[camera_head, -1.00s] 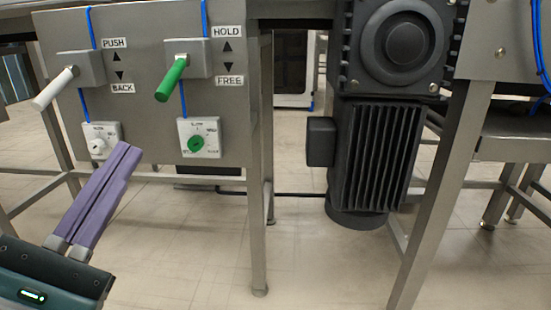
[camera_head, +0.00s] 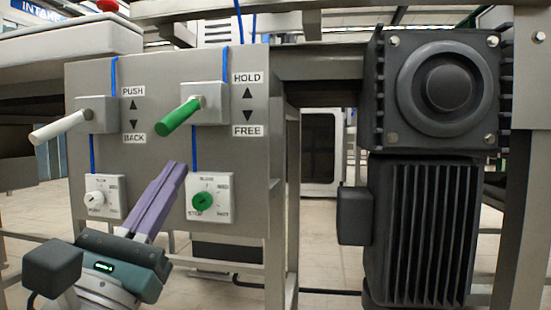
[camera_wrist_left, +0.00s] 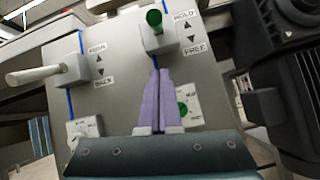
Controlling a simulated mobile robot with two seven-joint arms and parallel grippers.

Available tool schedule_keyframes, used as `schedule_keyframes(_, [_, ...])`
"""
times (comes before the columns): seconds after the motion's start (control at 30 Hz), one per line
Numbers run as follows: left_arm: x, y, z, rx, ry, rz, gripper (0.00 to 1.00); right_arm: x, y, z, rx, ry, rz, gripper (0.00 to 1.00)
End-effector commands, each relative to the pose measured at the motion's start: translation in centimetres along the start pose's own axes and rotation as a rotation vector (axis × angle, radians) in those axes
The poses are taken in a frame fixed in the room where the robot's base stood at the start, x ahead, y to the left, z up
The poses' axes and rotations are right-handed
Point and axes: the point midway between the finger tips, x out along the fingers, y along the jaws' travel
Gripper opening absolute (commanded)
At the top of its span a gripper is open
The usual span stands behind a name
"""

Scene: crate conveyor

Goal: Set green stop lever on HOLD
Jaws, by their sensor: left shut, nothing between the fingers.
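The green stop lever (camera_head: 179,117) sticks out of a grey box on the metal panel (camera_head: 232,165), its free end pointing toward me and lower left. HOLD (camera_head: 247,78) is printed above with an up arrow, FREE (camera_head: 247,130) below with a down arrow. My left gripper (camera_head: 177,168), with purple fingers, is shut and empty. It is below the green lever, apart from it in the head view. In the left wrist view the green lever (camera_wrist_left: 154,20) is above the shut fingertips (camera_wrist_left: 160,72). My right gripper is not in view.
A white lever (camera_head: 58,127) marked PUSH and BACK is to the left. A white dial (camera_head: 98,198) and a green dial (camera_head: 203,203) sit below the levers. A black motor (camera_head: 425,190) stands to the right. A red button (camera_head: 107,5) is at the top.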

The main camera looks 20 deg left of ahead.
Motion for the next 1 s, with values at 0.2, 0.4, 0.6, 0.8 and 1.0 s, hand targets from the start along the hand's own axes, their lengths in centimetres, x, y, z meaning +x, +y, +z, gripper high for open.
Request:
schedule_keyframes(0.2, [0.6, 0.0, 3.0, -0.003, 0.000, 0.001, 0.00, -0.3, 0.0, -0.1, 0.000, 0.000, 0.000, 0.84])
schedule_keyframes(0.4, [0.8, 0.0, 3.8, 0.001, 0.000, 0.000, 0.00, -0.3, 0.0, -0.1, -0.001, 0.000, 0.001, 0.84])
schedule_keyframes(0.6, [0.8, 0.0, 3.9, 0.001, 0.001, -0.001, 0.00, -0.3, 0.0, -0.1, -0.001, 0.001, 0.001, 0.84])
schedule_keyframes(0.8, [0.8, 0.0, 4.0, 0.001, 0.005, -0.002, 0.00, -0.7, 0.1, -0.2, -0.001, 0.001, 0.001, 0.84])
schedule_keyframes(1.0, [1.0, 0.1, 4.6, -0.002, 0.044, -0.010, 0.00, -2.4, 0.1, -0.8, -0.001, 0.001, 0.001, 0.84])
